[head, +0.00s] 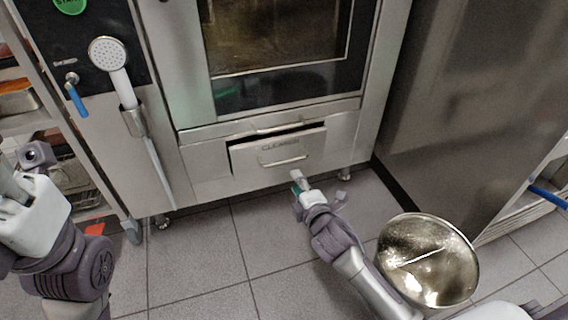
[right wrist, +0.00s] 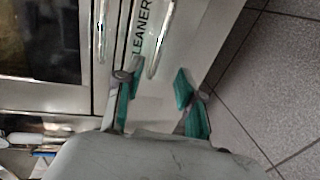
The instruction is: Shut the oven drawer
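The oven drawer (head: 305,148) is a steel front marked CLEANER with a bar handle (head: 284,161), low under the oven. It stands partly out, with a dark gap along its top and left side. In the right wrist view, the drawer front (right wrist: 178,66) and its handle (right wrist: 161,40) lie just beyond the fingers. My right gripper (head: 318,186) is in front of and below the handle. Its green-padded fingers (right wrist: 153,92) are apart with nothing between them. Contact with the drawer cannot be made out. My left arm shows at the left edge, but its fingertips do not show.
The oven (head: 275,90) stands above the drawer, with a hand shower (head: 112,62) on its left panel. A shiny metal bowl (head: 428,260) is at the lower right. A steel cabinet (head: 460,110) stands on the right. Tiled floor (head: 215,255) is clear before the oven.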

